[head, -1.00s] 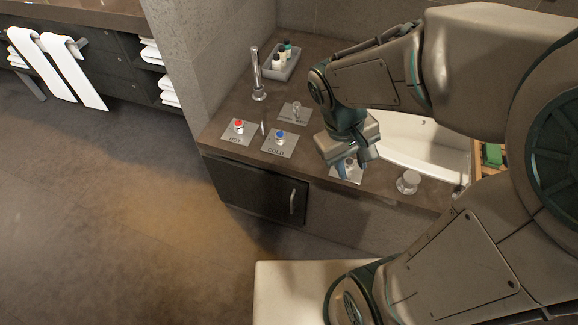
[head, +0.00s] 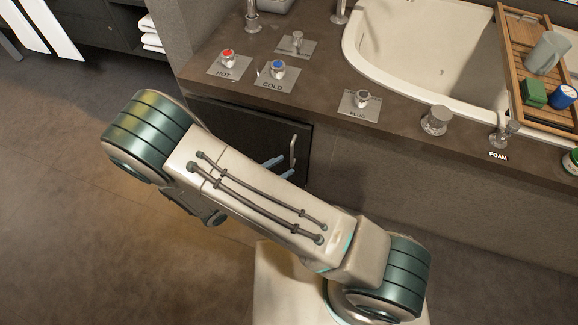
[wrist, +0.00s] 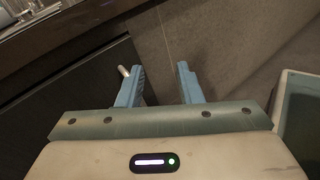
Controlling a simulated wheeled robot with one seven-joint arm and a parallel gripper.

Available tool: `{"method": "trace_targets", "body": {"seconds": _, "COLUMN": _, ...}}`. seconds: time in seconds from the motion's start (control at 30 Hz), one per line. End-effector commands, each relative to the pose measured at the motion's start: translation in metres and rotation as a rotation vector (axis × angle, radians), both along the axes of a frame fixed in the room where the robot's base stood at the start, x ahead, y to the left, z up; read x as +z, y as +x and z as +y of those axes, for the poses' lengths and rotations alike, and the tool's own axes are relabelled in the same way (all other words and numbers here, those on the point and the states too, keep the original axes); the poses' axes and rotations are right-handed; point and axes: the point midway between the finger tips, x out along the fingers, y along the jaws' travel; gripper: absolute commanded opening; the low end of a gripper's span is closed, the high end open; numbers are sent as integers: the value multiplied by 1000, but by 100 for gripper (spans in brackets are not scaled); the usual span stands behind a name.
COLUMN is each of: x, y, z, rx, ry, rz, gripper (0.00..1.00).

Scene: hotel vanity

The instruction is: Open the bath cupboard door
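The bath cupboard door (head: 235,128) is a dark panel under the brown tub counter and looks closed; my arm covers its lower part in the head view. Its silver bar handle (head: 293,152) stands upright near the door's right edge. My gripper (head: 273,166) has its blue fingers just left of and below the handle in the head view. In the wrist view my gripper (wrist: 161,74) is open, with nothing visible between the fingers. The handle (wrist: 124,71) shows there just left of the left fingertip, outside the gap, and the door (wrist: 65,88) fills the left side.
The counter (head: 320,78) above carries the hot knob (head: 228,59), cold knob (head: 277,70), plug knob (head: 361,99) and a round knob (head: 436,120). The tub (head: 400,50) holds a wooden tray (head: 515,60). Open floor (head: 60,190) lies to the left.

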Motion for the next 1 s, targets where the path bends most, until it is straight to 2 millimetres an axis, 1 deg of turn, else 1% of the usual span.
{"method": "trace_targets", "body": {"seconds": 0.03, "x": -33, "y": -3, "z": 9, "rx": 76, "ry": -54, "rz": 4, "gripper": 32}}
{"method": "trace_targets", "body": {"seconds": 0.1, "x": -57, "y": -6, "z": 21, "rx": 168, "ry": -112, "rz": 3, "gripper": 32}}
{"method": "trace_targets", "body": {"seconds": 0.2, "x": -83, "y": -10, "z": 33, "rx": 270, "ry": -178, "rz": 2, "gripper": 32}}
{"method": "trace_targets", "body": {"seconds": 0.3, "x": -99, "y": -13, "z": 41, "rx": 336, "ry": -216, "rz": -2, "gripper": 32}}
{"method": "trace_targets", "body": {"seconds": 0.43, "x": -107, "y": -13, "z": 44, "rx": 373, "ry": -237, "rz": -3, "gripper": 32}}
{"method": "trace_targets", "body": {"seconds": 0.57, "x": -107, "y": -2, "z": 38, "rx": 375, "ry": -240, "rz": -4, "gripper": 32}}
{"method": "trace_targets", "body": {"seconds": 0.67, "x": -108, "y": 12, "z": 28, "rx": 372, "ry": -239, "rz": -3, "gripper": 32}}
{"method": "trace_targets", "body": {"seconds": 1.0, "x": -108, "y": 74, "z": -9, "rx": 371, "ry": -238, "rz": -4, "gripper": 32}}
